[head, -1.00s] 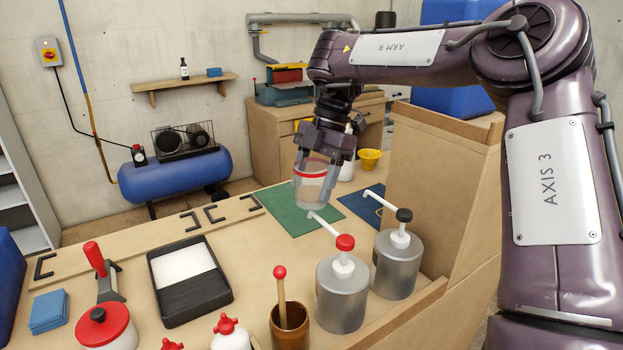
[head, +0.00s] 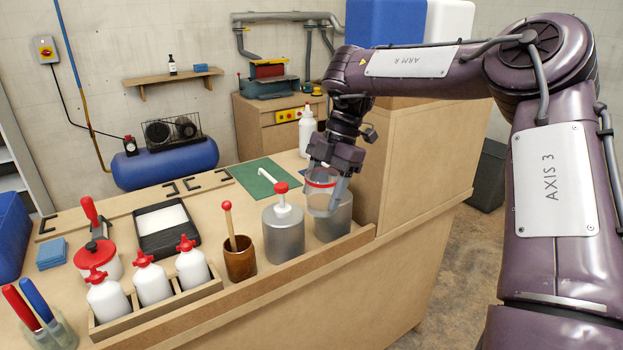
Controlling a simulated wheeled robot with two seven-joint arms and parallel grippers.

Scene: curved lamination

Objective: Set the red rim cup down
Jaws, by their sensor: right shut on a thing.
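The red rim cup (head: 319,203) is clear with a red band around its top. My right gripper (head: 322,190) is shut on it, with the fingers pointing down on either side of the cup. The cup hangs upright and overlaps a grey metal canister (head: 334,226) in the picture, hiding its upper part and pump. I cannot tell how far the cup is from the canister or the bench. My left gripper is not in view.
Another metal canister with a red-topped pump (head: 284,232) stands just left. A brown pot (head: 240,262) with a red-tipped stick is beside it. A green mat (head: 262,177) lies behind. A wooden edge (head: 300,270) runs along the bench front; a tall wooden box (head: 415,165) stands right.

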